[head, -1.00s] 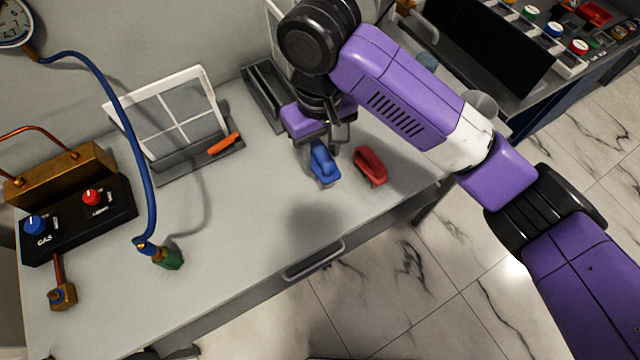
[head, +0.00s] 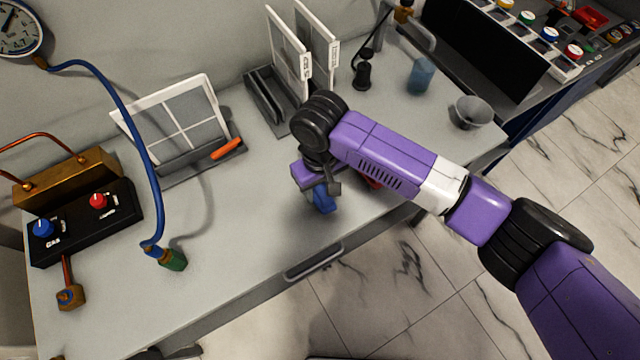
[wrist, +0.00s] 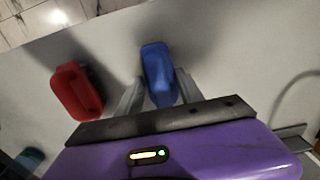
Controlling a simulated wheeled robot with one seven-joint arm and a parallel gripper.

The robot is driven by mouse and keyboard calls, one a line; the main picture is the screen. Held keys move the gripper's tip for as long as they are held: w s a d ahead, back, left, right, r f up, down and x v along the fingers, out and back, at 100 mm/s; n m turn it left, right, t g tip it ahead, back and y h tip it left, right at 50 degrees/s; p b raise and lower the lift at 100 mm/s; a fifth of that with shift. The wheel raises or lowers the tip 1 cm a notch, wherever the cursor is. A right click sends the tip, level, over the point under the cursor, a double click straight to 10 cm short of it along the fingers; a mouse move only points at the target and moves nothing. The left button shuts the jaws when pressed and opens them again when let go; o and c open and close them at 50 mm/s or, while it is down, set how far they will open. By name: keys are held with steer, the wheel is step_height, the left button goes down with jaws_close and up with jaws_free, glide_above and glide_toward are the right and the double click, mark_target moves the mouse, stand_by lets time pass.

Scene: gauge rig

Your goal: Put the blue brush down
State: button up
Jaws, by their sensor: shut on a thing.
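The blue brush (head: 324,202) is below my gripper (head: 321,188) near the front of the grey bench. In the wrist view the blue brush (wrist: 157,68) lies between the two fingers of my gripper (wrist: 158,92), which are shut on it. I cannot tell whether its underside touches the bench top. A red brush (head: 372,183) is just to the right in the head view, mostly hidden by my arm. In the wrist view the red brush (wrist: 78,92) lies to the left, apart from the blue one.
A green-tipped blue hose (head: 172,259) and a black gas control box (head: 85,222) are at the left. A grey bowl (head: 472,112) and blue cup (head: 421,76) stand at the right. The front-middle bench top is clear.

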mark_target(318, 187)
steer(key=o, duration=1.2)
steer(key=shift+f, duration=0.1)
steer(key=shift+f+b, duration=0.3)
steer(key=shift+b, duration=0.5)
steer(key=r, duration=0.4)
steer(key=r+b, duration=0.1)
steer(key=r, duration=0.3)
steer(key=shift+w+a+r, duration=0.1)
steer(key=shift+a+r, duration=0.05)
steer(key=shift+a, duration=0.05)
steer(key=shift+a, duration=0.1)
